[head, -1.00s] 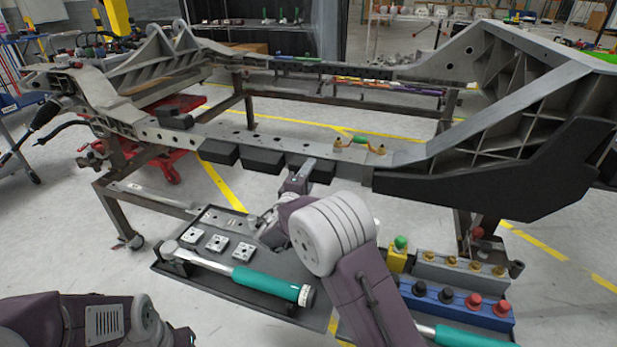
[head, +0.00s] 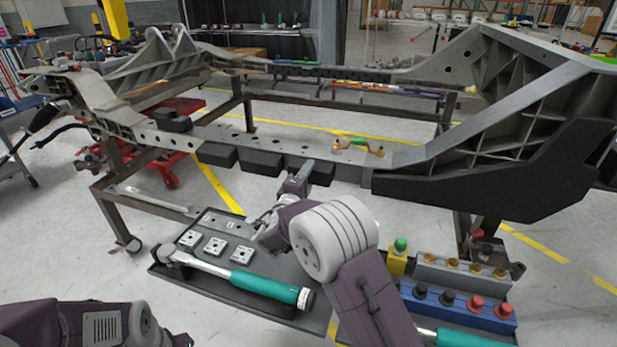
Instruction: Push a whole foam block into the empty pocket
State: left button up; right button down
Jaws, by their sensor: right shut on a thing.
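The grey chassis beam (head: 240,140) runs across the middle of the head view. Black foam blocks sit along its front face: one at the left (head: 218,154), one in the middle (head: 261,162) and one at the right (head: 322,174). My right gripper (head: 304,170) is at the right block, shut on it, and its fingers and wrist cover part of that block. I cannot clearly make out an empty pocket. Of my left arm only a link shows at the lower left; its gripper is out of view.
Below the beam a dark tray (head: 225,222) holds small metal plates (head: 214,246) and a green-handled torque wrench (head: 262,285). A blue rack (head: 455,309) with knobs stands at the lower right. A long black panel (head: 490,185) covers the chassis's right side.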

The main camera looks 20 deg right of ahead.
jog(key=shift+b+x, duration=0.3)
jog(key=shift+x, duration=0.55)
jog(key=c, duration=0.7)
grip_release()
jog(key=shift+o, duration=0.2)
jog(key=b+v, duration=0.3)
jog(key=v, duration=0.6)
jog(key=shift+a+f, duration=0.1)
